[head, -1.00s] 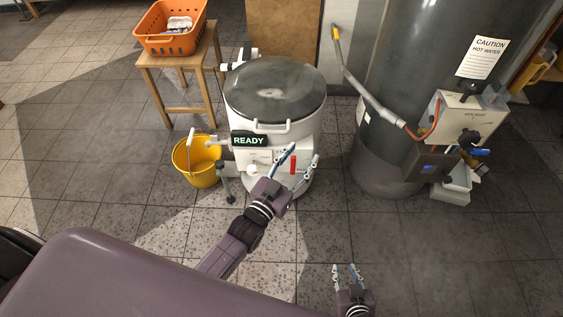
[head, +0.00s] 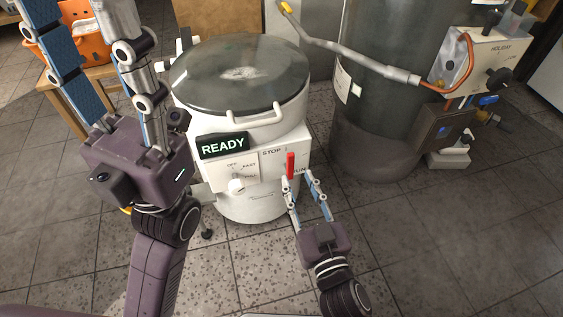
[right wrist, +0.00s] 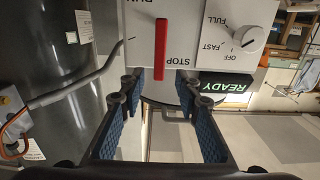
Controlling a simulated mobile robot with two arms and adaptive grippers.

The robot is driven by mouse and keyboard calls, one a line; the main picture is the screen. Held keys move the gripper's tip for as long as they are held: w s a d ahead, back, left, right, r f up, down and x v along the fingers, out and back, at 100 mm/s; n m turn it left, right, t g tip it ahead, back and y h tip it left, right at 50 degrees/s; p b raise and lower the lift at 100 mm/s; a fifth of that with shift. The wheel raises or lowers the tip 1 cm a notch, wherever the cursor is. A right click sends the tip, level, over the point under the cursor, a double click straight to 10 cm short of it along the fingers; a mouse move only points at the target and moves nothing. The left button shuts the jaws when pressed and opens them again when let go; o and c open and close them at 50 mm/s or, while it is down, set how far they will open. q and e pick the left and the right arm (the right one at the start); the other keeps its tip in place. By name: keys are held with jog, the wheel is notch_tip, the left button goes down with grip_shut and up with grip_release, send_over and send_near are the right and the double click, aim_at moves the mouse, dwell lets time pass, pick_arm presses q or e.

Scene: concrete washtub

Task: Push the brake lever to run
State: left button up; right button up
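The brake lever (head: 291,165) is a red upright bar on the white front panel (head: 270,178) of the washtub machine, between the STOP and RUN marks. It also shows in the right wrist view (right wrist: 160,50), upside down, with STOP by its lower end and RUN at upper left. My right gripper (head: 300,178) is open and empty just in front of the lever. Its fingertips (right wrist: 158,84) lie on either side of the lever's line; I see no clear contact. My left gripper (head: 85,25) is open and empty, fingers up, close to the camera at left.
The tub's dark lid (head: 240,75) and white handle (head: 253,115) are above the panel. A READY display (head: 223,145) and a white knob (head: 237,185) are left of the lever. A grey boiler (head: 380,130) stands at right. Tiled floor right of my right gripper is clear.

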aim_at(291, 163)
jog(key=shift+b+x, duration=0.7)
jog(key=shift+x, duration=3)
jog(key=shift+c, duration=0.2)
grip_shut()
